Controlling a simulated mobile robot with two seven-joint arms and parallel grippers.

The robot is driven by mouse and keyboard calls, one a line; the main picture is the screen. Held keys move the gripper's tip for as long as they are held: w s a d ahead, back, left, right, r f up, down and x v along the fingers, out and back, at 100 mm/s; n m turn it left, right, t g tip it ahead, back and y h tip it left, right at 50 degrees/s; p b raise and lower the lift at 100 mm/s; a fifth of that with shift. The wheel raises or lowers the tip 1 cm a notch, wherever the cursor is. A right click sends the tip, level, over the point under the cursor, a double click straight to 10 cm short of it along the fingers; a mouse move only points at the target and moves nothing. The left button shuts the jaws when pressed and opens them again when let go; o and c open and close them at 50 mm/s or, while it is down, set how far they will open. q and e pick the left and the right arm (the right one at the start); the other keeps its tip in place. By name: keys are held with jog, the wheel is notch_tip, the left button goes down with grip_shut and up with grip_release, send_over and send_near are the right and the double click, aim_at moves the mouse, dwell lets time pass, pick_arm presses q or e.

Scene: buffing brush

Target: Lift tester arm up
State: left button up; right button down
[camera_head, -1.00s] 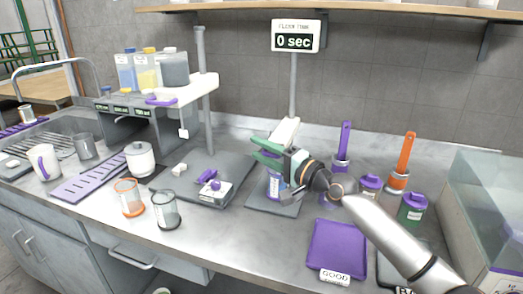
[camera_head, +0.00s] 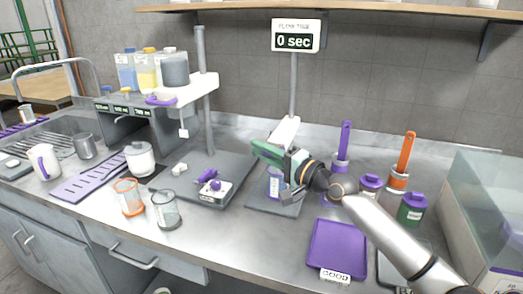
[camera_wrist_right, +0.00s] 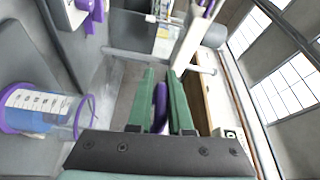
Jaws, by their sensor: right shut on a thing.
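The tester (camera_head: 294,90) stands at the middle back of the bench, a grey pole with a "0 sec" sign on top. Its white arm (camera_head: 287,131) slopes down toward me from the pole; the white arm also shows in the right wrist view (camera_wrist_right: 188,45). My right gripper (camera_head: 258,148) is at the arm's lower front end. In the wrist view its green fingers are closed around a purple handle (camera_wrist_right: 160,105), which seems to belong to the white arm. The fingers hide much of the handle. My left gripper is out of view.
A clear beaker with a purple rim (camera_wrist_right: 40,112) stands on the tester base below my gripper. A purple tray (camera_head: 338,247) lies at front right. Purple (camera_head: 345,145) and orange (camera_head: 404,160) handled tools stand behind my right arm.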

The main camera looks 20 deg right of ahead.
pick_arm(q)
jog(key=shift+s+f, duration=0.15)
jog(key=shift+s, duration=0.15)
pick_arm(e)
jog(key=shift+r, duration=0.1)
dwell(0.4)
